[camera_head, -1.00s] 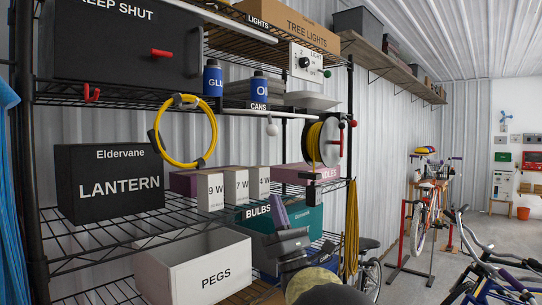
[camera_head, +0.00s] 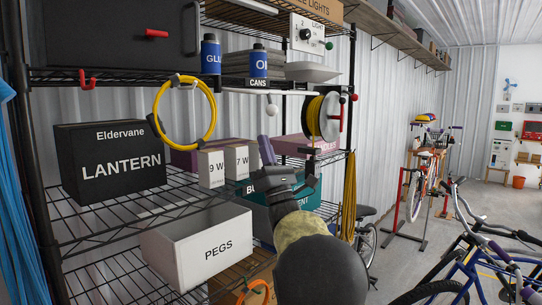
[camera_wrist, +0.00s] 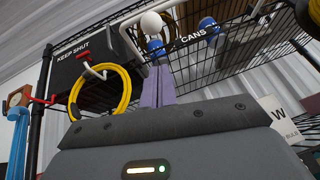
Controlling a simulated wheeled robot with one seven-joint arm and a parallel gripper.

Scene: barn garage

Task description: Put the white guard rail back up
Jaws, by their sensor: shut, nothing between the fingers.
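The white guard rail (camera_head: 240,89) is a thin white bar running along the front of the can shelf, level with its edge. A white ball knob (camera_head: 272,111) hangs below it on a short stem. My gripper (camera_head: 266,140) has purple fingers pointing up, shut and empty, just below the knob and apart from it in the head view. In the wrist view the ball knob (camera_wrist: 151,22) shows beyond the fingertips (camera_wrist: 158,70), slightly to the left. I cannot tell whether the rail's ends sit in any holder.
Two blue cans (camera_head: 211,54) (camera_head: 258,61) and a white tray (camera_head: 312,72) stand on the shelf behind the rail. A yellow hose loop (camera_head: 184,140) hangs left and a cable reel (camera_head: 322,116) right.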

